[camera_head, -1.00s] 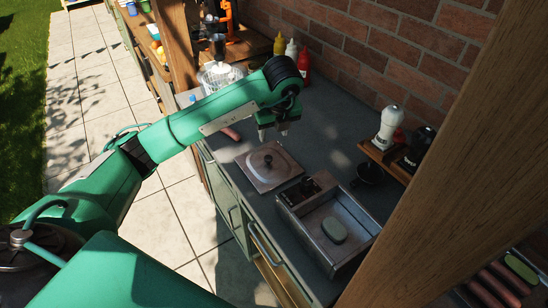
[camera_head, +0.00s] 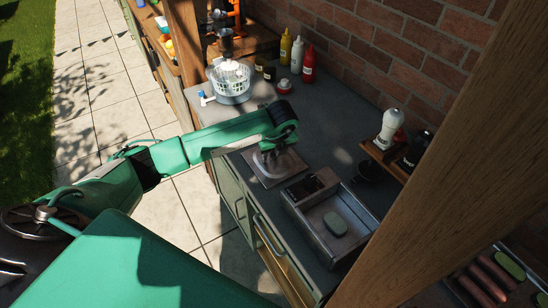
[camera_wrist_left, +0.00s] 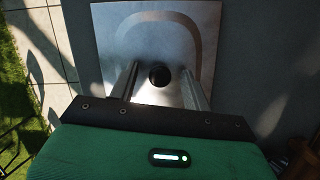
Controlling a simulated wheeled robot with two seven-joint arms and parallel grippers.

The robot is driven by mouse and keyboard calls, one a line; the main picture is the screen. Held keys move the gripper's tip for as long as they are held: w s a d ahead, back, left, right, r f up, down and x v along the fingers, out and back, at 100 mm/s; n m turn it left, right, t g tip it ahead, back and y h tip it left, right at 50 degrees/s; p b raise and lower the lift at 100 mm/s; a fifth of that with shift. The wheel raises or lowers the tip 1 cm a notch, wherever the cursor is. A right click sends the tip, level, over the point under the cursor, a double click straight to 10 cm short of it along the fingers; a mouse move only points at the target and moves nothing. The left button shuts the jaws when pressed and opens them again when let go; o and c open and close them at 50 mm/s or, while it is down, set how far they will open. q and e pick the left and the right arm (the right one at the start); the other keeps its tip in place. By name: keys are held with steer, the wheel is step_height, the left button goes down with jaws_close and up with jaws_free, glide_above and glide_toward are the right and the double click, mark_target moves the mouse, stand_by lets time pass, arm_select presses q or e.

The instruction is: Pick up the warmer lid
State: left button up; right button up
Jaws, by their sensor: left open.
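The warmer lid (camera_head: 258,174) is a flat, square metal plate lying on the grey counter beside the metal warmer. In the left wrist view the lid (camera_wrist_left: 200,22) fills the upper middle, and its round dark knob (camera_wrist_left: 159,76) shows between my fingers. My left gripper (camera_head: 276,162) is over the lid, pointing down, and hides the knob in the head view. In the left wrist view the left gripper (camera_wrist_left: 160,88) is open, one finger on each side of the knob. I cannot tell whether the fingers touch the lid.
The open metal warmer (camera_head: 313,232) with a green oval item (camera_head: 334,224) inside stands right of the lid. A white basket (camera_head: 231,82), sauce bottles (camera_head: 297,54) and a wooden rack (camera_head: 385,158) stand around the counter. A wooden post (camera_head: 460,130) crosses the right side.

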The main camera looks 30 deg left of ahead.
mark_target(274, 154)
arm_select(q)
jaws_close()
arm_select(e)
steer(key=shift+s, duration=0.25)
arm_select(q)
steer(key=shift+r, duration=0.1)
arm_select(e)
steer(key=shift+d+f, duration=0.1)
